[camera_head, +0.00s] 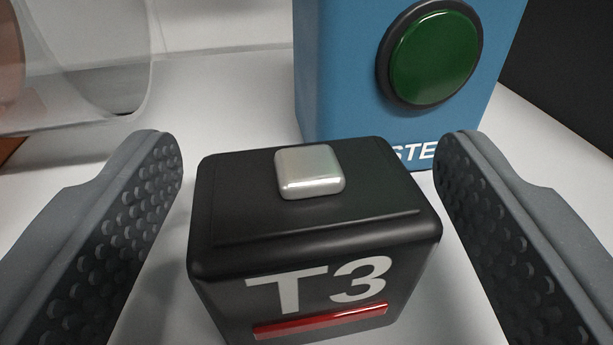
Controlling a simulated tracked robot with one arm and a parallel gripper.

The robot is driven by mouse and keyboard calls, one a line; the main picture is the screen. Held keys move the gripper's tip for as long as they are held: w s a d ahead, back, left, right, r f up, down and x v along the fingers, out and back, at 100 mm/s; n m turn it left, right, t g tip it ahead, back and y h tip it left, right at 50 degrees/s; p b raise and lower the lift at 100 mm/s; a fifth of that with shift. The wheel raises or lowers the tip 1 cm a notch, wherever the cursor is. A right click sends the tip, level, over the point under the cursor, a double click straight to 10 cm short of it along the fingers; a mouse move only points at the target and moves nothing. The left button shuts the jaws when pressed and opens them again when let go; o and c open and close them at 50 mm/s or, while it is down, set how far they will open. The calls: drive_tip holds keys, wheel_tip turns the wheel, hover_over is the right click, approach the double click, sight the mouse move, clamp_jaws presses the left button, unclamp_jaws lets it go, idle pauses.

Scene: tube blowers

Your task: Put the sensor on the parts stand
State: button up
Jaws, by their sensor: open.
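A black box marked "T3" (240,232) stands upright in the middle of the view, with a light grey square knob on top and a red strip on its front. It appears to be the sensor. My gripper (312,185) is open, with one dark, dimpled finger on each side of the box. A visible gap separates each finger from the box. No parts stand can be made out.
A blue box (340,75) with a large green round button stands just behind the black box. A clear tube (100,70) lies at the upper left. A dark panel is at the upper right. The light surface (225,90) between the tube and blue box is bare.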

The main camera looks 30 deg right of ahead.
drive_tip(key=c, duration=1.2)
